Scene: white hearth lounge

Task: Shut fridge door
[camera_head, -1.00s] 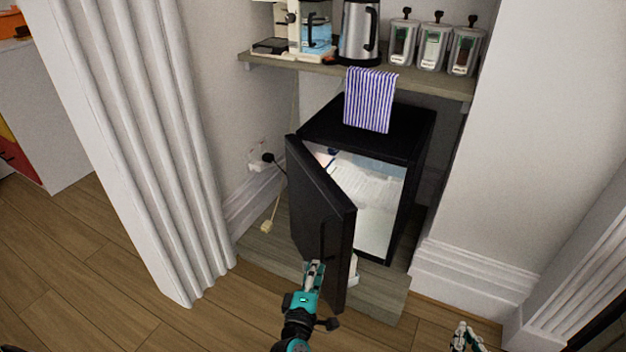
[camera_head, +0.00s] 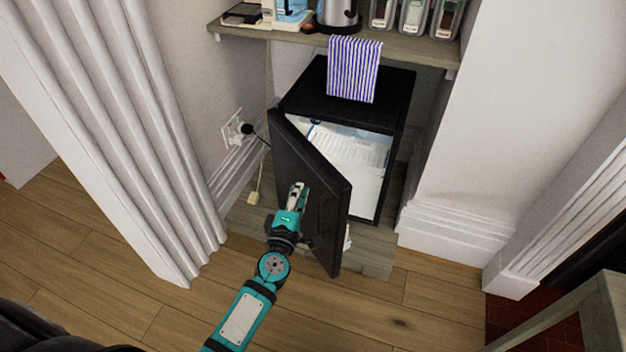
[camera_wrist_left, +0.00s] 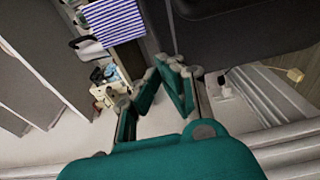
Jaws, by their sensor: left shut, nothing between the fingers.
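A small black fridge (camera_head: 347,101) stands in the alcove under a shelf, its white lit inside showing. Its black door (camera_head: 313,178) stands ajar, hinged on the left and swung out toward me. My left gripper (camera_head: 298,190) is shut and empty, at the outer face of the door; I cannot tell whether it touches. In the left wrist view the gripper fingers (camera_wrist_left: 178,80) show close to the dark door panel (camera_wrist_left: 250,25). My right gripper is not in view.
A striped towel (camera_head: 354,69) hangs from the shelf (camera_head: 400,45) above the fridge. A fluted white column (camera_head: 130,130) stands left of the alcove. A wall socket with a plug (camera_head: 236,127) is left of the fridge. A wooden stool or table (camera_head: 600,310) is at lower right.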

